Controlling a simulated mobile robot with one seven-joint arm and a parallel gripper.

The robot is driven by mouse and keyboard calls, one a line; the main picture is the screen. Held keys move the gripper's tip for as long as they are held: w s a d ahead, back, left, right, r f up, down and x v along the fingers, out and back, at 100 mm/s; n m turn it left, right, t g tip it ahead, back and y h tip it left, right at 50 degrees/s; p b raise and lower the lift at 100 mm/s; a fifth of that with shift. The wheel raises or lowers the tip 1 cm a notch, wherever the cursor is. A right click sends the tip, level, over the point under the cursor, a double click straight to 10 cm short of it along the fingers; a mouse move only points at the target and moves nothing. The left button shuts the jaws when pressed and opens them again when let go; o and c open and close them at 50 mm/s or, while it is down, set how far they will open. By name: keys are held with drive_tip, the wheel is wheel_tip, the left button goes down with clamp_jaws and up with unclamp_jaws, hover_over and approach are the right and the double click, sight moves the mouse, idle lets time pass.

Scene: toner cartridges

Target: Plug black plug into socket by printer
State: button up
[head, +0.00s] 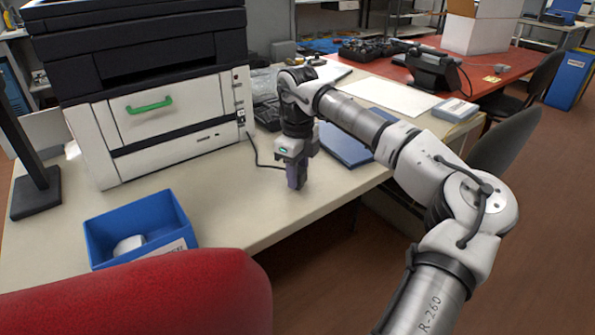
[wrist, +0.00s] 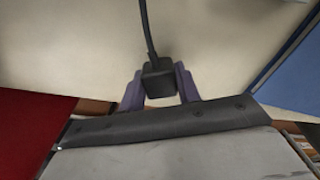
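The black plug (wrist: 160,78) sits between the two purple fingers of my gripper (wrist: 160,88) in the wrist view, with a finger against each side. Its black cable (wrist: 148,35) runs up and away. In the head view my gripper (head: 295,175) points down, low over the table near its front edge, and its fingers hide the plug. The cable (head: 258,160) runs from there to the printer's right side. The printer (head: 160,110) is black and white with a green handle.
A blue bin (head: 140,225) with a white item stands front left on the table (head: 230,205). A blue folder (head: 345,147) lies right of my gripper. A dark keyboard-like object (head: 266,113) is beside the printer. A red chair back (head: 150,295) fills the lower left.

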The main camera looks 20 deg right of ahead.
drive_tip(key=c, duration=0.3)
drive_tip(key=shift+c, duration=0.2)
drive_tip(key=shift+r+p, duration=1.55)
drive_tip(key=shift+r, duration=0.3)
drive_tip(key=shift+r+p, duration=1.6)
drive_tip(key=shift+r, duration=0.35)
